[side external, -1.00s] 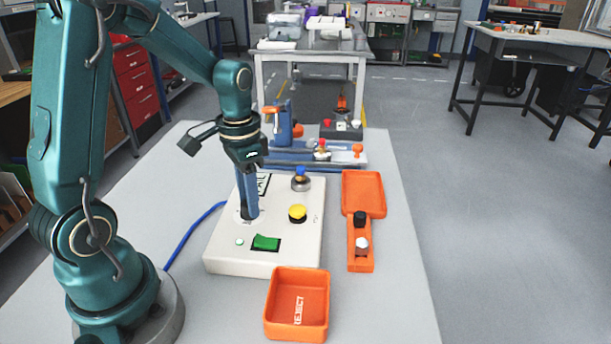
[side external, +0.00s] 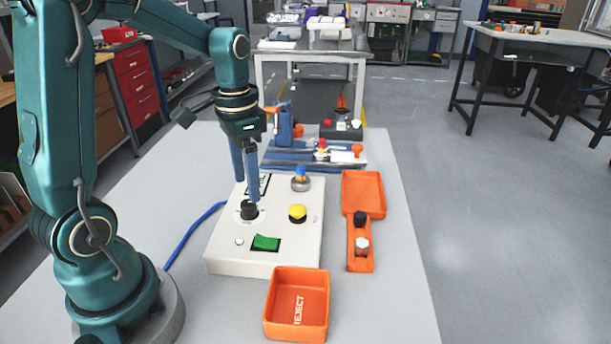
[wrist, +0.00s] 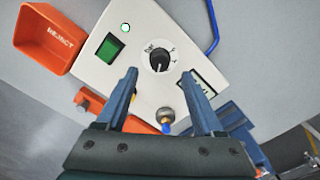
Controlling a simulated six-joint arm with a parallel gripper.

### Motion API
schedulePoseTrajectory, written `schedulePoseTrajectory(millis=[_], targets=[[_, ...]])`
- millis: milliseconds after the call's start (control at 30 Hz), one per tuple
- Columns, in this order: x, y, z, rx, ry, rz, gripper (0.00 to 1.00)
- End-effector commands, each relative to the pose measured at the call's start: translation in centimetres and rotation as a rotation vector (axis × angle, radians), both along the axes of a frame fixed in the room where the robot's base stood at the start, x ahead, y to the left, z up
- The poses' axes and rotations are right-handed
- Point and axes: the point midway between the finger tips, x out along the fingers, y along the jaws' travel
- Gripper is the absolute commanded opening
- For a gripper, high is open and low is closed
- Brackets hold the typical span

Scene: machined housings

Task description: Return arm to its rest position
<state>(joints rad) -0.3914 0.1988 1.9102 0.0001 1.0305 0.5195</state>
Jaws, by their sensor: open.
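My gripper (side external: 246,172) is open and empty. Its two blue fingers point down above the white control box (side external: 225,262), over the black knob (side external: 249,210). In the wrist view my gripper (wrist: 160,92) has its fingers spread wide, with the black knob (wrist: 159,59) beyond them and clear space between. The knob is on the box face, with printed marks around it. The box also carries a green rocker switch (side external: 265,243), a yellow button (side external: 297,213) and a small light (side external: 239,242).
An orange reject bin (side external: 297,322) stands in front of the box. An orange tray (side external: 363,190) with black and white knobs lies to its right. A blue fixture (side external: 290,160) stands behind. A brass fitting with a blue cap (side external: 300,180) is at the box's back. A blue cable (side external: 190,235) runs left.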

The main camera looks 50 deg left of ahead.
Motion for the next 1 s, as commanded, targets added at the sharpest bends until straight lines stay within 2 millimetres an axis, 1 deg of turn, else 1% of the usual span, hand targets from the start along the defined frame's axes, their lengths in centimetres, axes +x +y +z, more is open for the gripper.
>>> schedulePoseTrajectory(millis=[33, 133, 433, 533, 667, 800, 900, 1000], targets=[[0.0, 0.0, 0.4, 0.001, -0.002, 0.0, 0.69], [0.0, 0.0, 0.8, 0.0, -0.001, 0.0, 0.69], [0.0, -0.2, 0.9, 0.001, -0.001, -0.006, 0.69], [0.3, -0.8, 1.9, 0.015, -0.039, -0.033, 0.69], [-0.2, -2.6, 4.1, 0.043, -0.121, -0.095, 0.69], [-2.0, -5.3, 6.2, 0.063, -0.234, -0.124, 0.69], [-3.6, -6.9, 7.1, 0.063, -0.313, -0.118, 0.69], [-5.3, -8.2, 7.5, 0.05, -0.388, -0.097, 0.69]])
